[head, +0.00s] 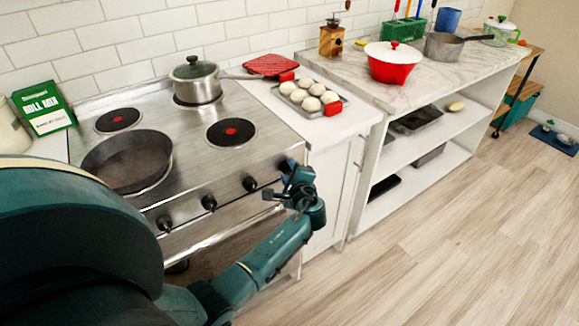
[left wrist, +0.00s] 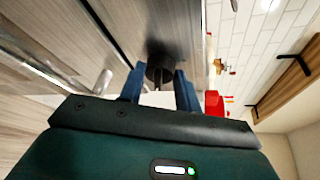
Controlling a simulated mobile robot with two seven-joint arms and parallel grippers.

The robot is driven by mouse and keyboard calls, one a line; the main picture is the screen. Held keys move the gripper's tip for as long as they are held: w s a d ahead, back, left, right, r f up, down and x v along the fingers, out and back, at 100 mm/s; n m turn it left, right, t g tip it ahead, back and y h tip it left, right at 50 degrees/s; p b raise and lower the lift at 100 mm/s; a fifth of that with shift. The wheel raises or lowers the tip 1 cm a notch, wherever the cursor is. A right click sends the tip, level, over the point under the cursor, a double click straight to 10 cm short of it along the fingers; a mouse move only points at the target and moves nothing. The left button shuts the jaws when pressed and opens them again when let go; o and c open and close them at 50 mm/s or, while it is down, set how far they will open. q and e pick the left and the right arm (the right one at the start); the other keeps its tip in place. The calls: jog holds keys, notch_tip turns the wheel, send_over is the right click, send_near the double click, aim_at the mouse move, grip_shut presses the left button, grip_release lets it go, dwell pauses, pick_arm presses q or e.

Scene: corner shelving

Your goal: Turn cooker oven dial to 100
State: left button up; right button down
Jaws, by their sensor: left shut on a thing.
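The cooker (head: 185,160) has a steel top and a front panel with a row of dark dials. Three dials show clearly: the left one (head: 164,223), the middle one (head: 209,203) and the right one (head: 250,184). My left gripper (head: 287,172) is at the panel's far right end, where it hides most of the dial there. In the left wrist view, the blue fingers of my left gripper (left wrist: 158,84) are shut on that dark oven dial (left wrist: 160,68), one on each side. Dial markings are too small to read. My right gripper is not in view.
A frying pan (head: 127,161) and a lidded pot (head: 196,82) stand on the cooker. A tray of dough balls (head: 308,97) lies on the counter to the right. A steel handle bar (head: 220,228) runs below the dials. The floor (head: 460,240) at right is clear.

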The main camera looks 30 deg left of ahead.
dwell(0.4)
pick_arm(q)
jog(key=o, duration=1)
